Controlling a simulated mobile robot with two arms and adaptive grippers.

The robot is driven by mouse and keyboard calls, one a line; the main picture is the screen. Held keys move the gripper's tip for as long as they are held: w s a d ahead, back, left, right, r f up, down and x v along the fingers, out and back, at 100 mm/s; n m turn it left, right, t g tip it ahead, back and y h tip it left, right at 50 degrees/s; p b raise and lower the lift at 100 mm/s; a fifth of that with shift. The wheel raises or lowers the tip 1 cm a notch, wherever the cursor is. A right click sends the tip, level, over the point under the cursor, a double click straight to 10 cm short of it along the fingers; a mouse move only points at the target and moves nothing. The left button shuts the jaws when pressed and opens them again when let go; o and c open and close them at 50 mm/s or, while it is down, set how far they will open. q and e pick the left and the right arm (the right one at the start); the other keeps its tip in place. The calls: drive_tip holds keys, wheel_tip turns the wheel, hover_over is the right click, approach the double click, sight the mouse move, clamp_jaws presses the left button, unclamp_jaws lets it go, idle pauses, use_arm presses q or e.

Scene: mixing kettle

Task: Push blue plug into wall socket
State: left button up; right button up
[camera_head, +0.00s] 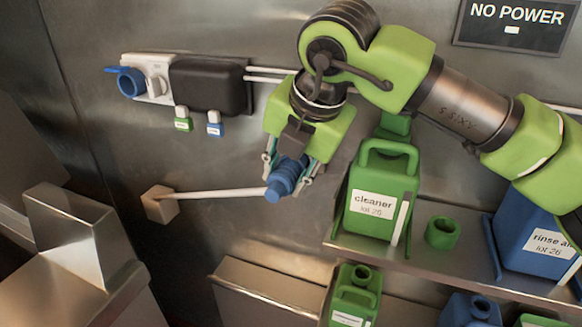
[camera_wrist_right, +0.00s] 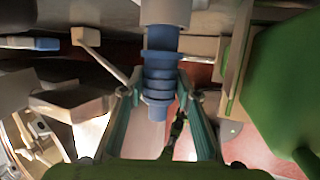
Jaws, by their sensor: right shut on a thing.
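The blue plug (camera_head: 286,180) is ribbed and held between the fingers of my right gripper (camera_head: 290,170), in front of the steel wall. In the right wrist view the plug (camera_wrist_right: 160,65) stands upright between the two fingers (camera_wrist_right: 158,95), with a grey cylindrical part at its top end. My right gripper is shut on the plug. A round blue socket-like ring (camera_head: 131,82) sits on a white wall unit at the upper left, apart from the plug. My left gripper is not in view.
A dark box (camera_head: 210,85) with small green and blue tags adjoins the white unit. A pale rod (camera_head: 225,195) runs from a small tan block (camera_head: 160,203) toward the plug. A green cleaner jug (camera_head: 375,205) stands close right of my gripper. A "NO POWER" sign (camera_head: 513,25) hangs upper right.

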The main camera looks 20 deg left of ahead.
sight(278, 186)
drive_tip(key=shift+s+b, duration=1)
drive_tip(key=shift+s, duration=0.85)
